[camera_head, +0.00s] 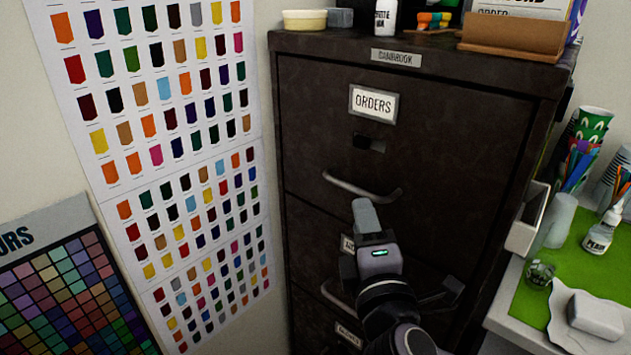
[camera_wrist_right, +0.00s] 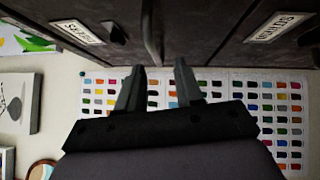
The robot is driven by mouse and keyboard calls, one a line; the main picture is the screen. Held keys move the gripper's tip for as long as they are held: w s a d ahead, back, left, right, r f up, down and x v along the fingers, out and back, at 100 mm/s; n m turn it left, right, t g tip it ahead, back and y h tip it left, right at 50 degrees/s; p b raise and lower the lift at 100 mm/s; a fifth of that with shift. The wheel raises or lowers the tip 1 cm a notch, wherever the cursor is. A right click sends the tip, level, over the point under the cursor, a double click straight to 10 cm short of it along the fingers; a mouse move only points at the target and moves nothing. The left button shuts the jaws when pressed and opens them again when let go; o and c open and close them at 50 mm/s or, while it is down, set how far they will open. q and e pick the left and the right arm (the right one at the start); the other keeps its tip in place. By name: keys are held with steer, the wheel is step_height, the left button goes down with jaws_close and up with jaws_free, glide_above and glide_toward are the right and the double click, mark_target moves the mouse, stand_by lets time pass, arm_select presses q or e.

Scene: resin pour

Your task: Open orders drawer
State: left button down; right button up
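The orders drawer (camera_head: 310,130) is the top drawer of a dark brown filing cabinet in the head view. It is closed flush and has a white ORDERS label (camera_head: 373,104) and a curved metal handle (camera_head: 350,187). My right gripper (camera_head: 363,205) is just below and in front of this handle. In the right wrist view my right gripper (camera_wrist_right: 160,70) has its two fingers apart with nothing between them. The handle (camera_wrist_right: 152,30) runs ahead of the gap, apart from the fingertips. My left gripper is not in view.
Lower drawers (camera_head: 315,235) with their own handles lie below, partly hidden by my right arm. Bottles and a card holder (camera_head: 515,38) stand on the cabinet top. A green-matted table (camera_head: 530,305) with cups is at right. Colour charts (camera_head: 165,130) cover the left wall.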

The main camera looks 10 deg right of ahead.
mark_target(354, 192)
steer(key=shift+w+d+r+p, duration=0.1)
steer(key=shift+w+r+p, duration=0.15)
steer(key=shift+w, duration=0.95)
steer(key=shift+w+r+p, duration=0.2)
steer(key=shift+w+r, duration=0.05)
steer(key=shift+w, duration=0.95)
steer(key=shift+w+d+r+p, duration=0.1)
steer(key=shift+w+r+p, duration=0.15)
steer(key=shift+w, duration=0.95)
jaws_close()
